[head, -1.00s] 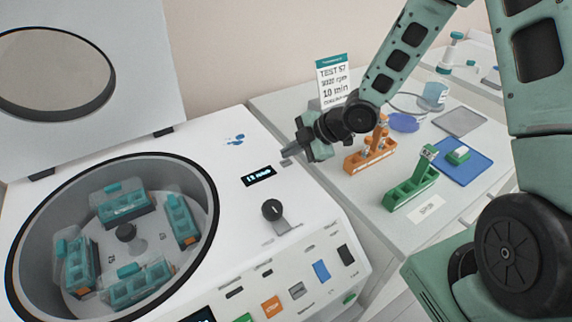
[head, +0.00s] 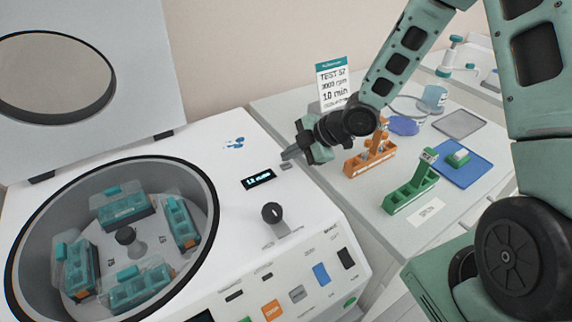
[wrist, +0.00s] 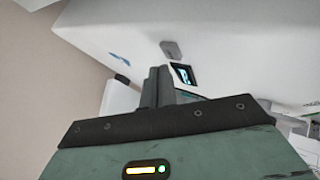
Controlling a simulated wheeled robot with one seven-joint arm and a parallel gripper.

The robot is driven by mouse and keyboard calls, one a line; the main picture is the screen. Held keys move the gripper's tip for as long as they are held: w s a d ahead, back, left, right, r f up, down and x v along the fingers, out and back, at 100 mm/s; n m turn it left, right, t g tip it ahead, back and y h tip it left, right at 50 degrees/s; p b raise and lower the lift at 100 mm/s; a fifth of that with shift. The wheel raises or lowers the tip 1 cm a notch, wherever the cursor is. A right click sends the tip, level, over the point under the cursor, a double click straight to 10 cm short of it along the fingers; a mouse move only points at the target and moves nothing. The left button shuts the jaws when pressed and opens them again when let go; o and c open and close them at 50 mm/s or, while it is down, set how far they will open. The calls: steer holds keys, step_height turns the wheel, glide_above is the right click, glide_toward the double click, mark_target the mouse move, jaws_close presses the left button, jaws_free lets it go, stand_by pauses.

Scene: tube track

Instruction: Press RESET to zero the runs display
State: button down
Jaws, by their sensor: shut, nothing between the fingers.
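The white centrifuge (head: 232,205) has a small dark display (head: 259,178) with pale blue characters, seemingly a time in minutes. It also shows in the wrist view (wrist: 183,75). Several buttons line the front panel, including orange (head: 272,310), grey (head: 297,293) and blue (head: 321,273) ones; their lettering is too small to read, so I cannot tell which is RESET. A dark display corner (head: 202,316) shows at the bottom edge. My gripper (head: 289,155) is shut and empty, above the deck's right edge, just right of the small display. Its fingers (wrist: 155,87) show in the wrist view.
A black knob (head: 271,212) stands on the deck. The open bowl (head: 112,165) holds several teal tube carriers. On the right bench are an orange rack (head: 352,167), a green rack (head: 400,200), a blue mat (head: 473,170) and a test card (head: 333,82).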

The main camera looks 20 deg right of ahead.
mark_target(290, 166)
steer(key=shift+f, duration=0.1)
stand_by(0.7)
steer(key=shift+f+b, duration=0.35)
steer(key=shift+f+b, duration=0.4)
steer(key=shift+f, duration=0.05)
stand_by(0.6)
steer(key=shift+r, duration=0.1)
steer(key=shift+r+p, duration=0.8)
steer(key=shift+r, duration=0.1)
step_height(290, 166, up, 5)
steer(key=p, duration=0.4)
steer(key=shift+p, duration=0.35)
stand_by(0.5)
